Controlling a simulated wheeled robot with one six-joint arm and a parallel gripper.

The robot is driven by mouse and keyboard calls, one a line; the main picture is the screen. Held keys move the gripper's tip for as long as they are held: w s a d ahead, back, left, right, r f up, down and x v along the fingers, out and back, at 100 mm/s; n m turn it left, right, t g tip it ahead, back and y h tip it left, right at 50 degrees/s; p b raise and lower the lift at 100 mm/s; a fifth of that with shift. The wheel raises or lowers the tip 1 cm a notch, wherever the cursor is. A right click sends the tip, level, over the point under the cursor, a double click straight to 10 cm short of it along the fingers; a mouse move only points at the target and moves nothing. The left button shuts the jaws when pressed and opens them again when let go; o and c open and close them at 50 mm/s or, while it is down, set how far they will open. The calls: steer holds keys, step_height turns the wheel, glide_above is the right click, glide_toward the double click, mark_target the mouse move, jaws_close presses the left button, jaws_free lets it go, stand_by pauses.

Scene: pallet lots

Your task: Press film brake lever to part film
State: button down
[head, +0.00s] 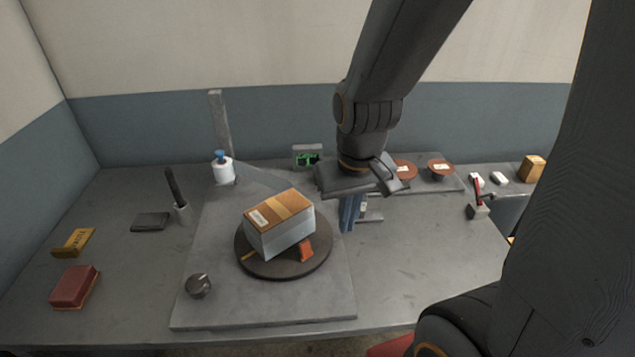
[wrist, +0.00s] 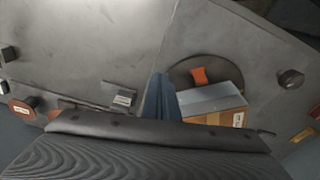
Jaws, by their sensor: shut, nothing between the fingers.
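My gripper (head: 349,212) points down with its blue fingers together and empty, right of the carton; the fingers also show in the wrist view (wrist: 158,98). A lever with a red handle (head: 477,188) stands on a grey base at the right, apart from my gripper. A small grey fixture (wrist: 122,98) sits near my fingers, partly hidden in the head view. I cannot tell which is the film brake lever. A white film roll (head: 223,172) with a blue top stands behind the carton (head: 281,222). Pale film seems to run from it towards the carton, which sits on a dark turntable (head: 262,268).
A grey post (head: 220,125) rises behind the roll. A knob (head: 198,286) sits at the plate's front left. Red-brown discs (head: 440,168) and a green-screened box (head: 308,157) stand at the back. The table front right of the plate is clear.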

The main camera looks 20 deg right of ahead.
steer(key=w+r+n+g+p, duration=0.2)
steer(key=w+n, duration=0.7)
steer(key=w, duration=1.3)
steer(key=shift+r+h+p, duration=0.4)
steer(key=shift+r+p, duration=0.5)
steer(key=shift+p, duration=0.3)
steer(key=shift+d, duration=0.1)
steer(key=shift+s+d+f+b, duration=0.15)
steer(key=shift+f+b, duration=1.15)
steer(key=shift+f, duration=0.45)
steer(key=shift+s+d+f+b, duration=0.1)
steer(key=shift+s+f+b, duration=0.05)
steer(key=shift+f+b, duration=1.35)
steer(key=shift+f+p, duration=0.2)
steer(key=shift+p, duration=0.1)
